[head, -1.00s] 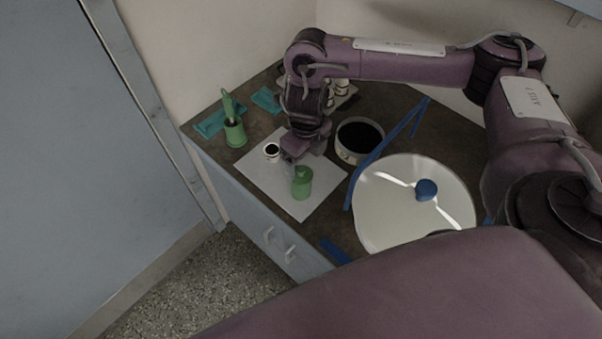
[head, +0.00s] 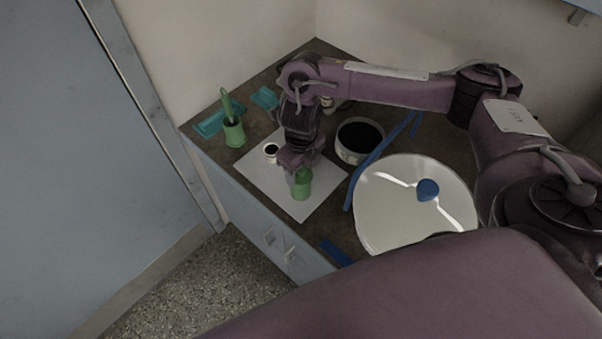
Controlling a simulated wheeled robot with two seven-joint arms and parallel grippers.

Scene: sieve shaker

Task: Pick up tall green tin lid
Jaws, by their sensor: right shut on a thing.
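The tall green tin (head: 302,190) stands upright on a white sheet (head: 265,189) on the counter. Its lid (head: 304,174) is at the top of the tin, partly hidden by my right gripper. My right gripper (head: 299,172) points down over the tin and is shut on the lid. I cannot tell any gap between lid and tin. My left gripper is not in view.
A small white cup (head: 271,151) stands on the sheet left of the gripper. A green holder (head: 235,134) and teal cloths (head: 208,123) lie further left. A dark-filled sieve pan (head: 345,153) and a large white disc with blue knob (head: 400,225) are to the right.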

